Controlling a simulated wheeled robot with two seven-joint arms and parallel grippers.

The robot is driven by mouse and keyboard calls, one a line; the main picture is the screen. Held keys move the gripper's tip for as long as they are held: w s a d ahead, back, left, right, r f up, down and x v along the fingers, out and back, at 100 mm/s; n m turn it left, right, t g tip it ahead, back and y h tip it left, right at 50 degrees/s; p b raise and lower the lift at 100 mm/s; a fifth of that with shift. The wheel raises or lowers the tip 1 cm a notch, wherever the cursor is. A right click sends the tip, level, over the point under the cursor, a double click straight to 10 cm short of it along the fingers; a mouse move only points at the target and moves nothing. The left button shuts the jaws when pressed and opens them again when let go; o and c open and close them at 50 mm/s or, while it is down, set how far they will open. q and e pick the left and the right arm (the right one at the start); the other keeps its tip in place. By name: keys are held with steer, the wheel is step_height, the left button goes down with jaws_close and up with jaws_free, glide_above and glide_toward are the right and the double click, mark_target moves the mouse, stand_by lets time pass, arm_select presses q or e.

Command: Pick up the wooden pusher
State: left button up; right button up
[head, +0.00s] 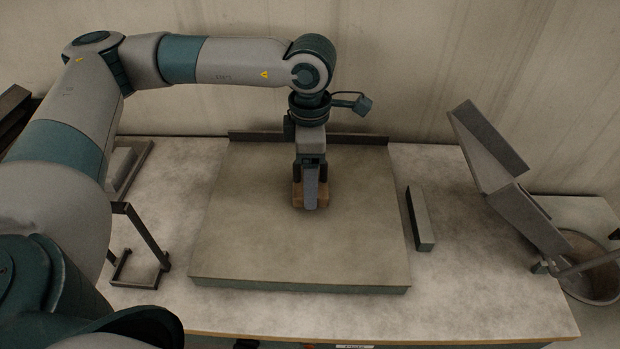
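The wooden pusher (298,198) is a small brown block at the middle of the raised grey slab (250,240). My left gripper (311,188) points down at it from above. One finger lies in front of the block and covers its middle; brown wood shows on both sides of that finger. The far finger is hidden, so I cannot tell whether the fingers press on the pusher or only stand around it. The block appears to be on the slab or very close to it. My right gripper is not in view.
A grey bar (419,219) lies right of the slab. A dark metal frame (140,245) stands left of it. A low ledge (360,139) runs along its back edge. Angled metal plates (490,150) and a round bucket (590,280) are at the right. The slab's front is clear.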

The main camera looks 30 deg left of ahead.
arm_select(q)
steer(key=r, duration=0.1)
steer(key=r+b, duration=0.1)
steer(key=r, duration=0.1)
steer(key=shift+d+r, duration=0.2)
steer(key=shift+d, duration=0.15)
steer(key=d+r+b, duration=0.2)
steer(key=d+r, duration=0.4)
steer(key=d, duration=0.5)
steer(key=shift+w+r+b, duration=0.2)
steer(key=shift+r+b, duration=0.15)
steer(key=shift+r, duration=0.05)
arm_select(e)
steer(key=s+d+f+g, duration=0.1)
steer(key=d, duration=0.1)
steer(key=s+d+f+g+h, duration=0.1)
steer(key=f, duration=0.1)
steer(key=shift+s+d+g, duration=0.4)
arm_select(q)
steer(key=shift+f, duration=0.15)
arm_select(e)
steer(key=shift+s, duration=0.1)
